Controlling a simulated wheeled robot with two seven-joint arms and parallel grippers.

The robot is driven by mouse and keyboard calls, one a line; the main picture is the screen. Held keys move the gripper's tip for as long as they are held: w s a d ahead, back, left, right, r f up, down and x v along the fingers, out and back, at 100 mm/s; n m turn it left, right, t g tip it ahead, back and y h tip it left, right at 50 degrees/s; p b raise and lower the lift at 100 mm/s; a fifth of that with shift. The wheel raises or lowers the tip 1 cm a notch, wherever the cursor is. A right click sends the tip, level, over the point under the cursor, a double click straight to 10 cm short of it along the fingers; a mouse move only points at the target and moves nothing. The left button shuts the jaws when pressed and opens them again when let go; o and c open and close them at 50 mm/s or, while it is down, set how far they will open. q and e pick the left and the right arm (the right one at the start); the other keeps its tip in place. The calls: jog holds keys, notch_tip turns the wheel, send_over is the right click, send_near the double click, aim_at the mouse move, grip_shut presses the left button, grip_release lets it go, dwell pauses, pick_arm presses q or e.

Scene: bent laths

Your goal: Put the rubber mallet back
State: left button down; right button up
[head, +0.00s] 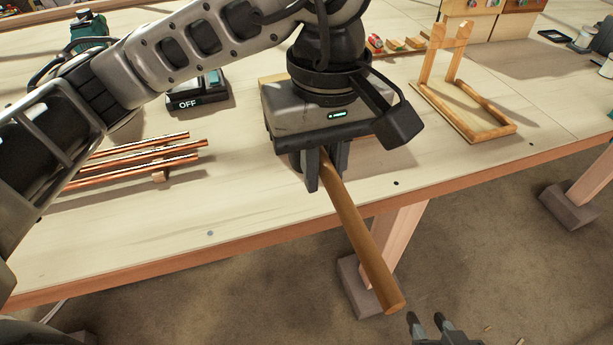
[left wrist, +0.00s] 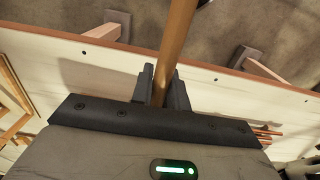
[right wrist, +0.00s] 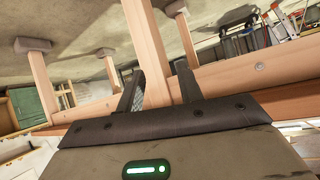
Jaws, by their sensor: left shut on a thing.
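The rubber mallet shows as a long round wooden handle (head: 362,240). My left gripper (head: 326,180) is shut on this handle above the bench. The handle slants down to the right in the picture, and its end lies past the bench's front edge. The mallet's head is not visible. The handle also shows between the fingers in the left wrist view (left wrist: 178,40). A wooden stand (head: 480,128) with two uprights on a flat base is on the bench to the right of my left gripper. My right gripper (head: 426,320) is low in front of the bench, fingers apart and empty.
Several copper-coloured rods (head: 140,160) lie on wooden supports at the left. A device marked OFF (head: 198,95) stands behind them. Small wooden-handled items (head: 395,45) lie at the back. The bench (head: 225,215) is clear along its front left.

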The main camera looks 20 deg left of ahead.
pick_arm(q)
send_over(307, 202)
jog(key=f, duration=0.5)
jog(key=shift+s+d+f, duration=0.15)
jog(key=shift+s+d, duration=0.05)
jog(key=shift+s, duration=0.1)
jog(key=f, duration=0.1)
jog(key=f+p, duration=0.1)
jog(key=f, duration=0.1)
jog(key=shift+w+a+f, duration=0.25)
jog(key=shift+w+f, duration=0.05)
jog(key=shift+f, duration=0.2)
pick_arm(e)
jog(key=shift+d+r, duration=0.15)
jog(key=shift+d, duration=0.05)
pick_arm(q)
jog(key=shift+f, duration=0.15)
jog(key=c, duration=1.8)
grip_release()
jog(key=shift+f, duration=0.1)
jog(key=o, duration=0.4)
jog(key=shift+o, duration=0.2)
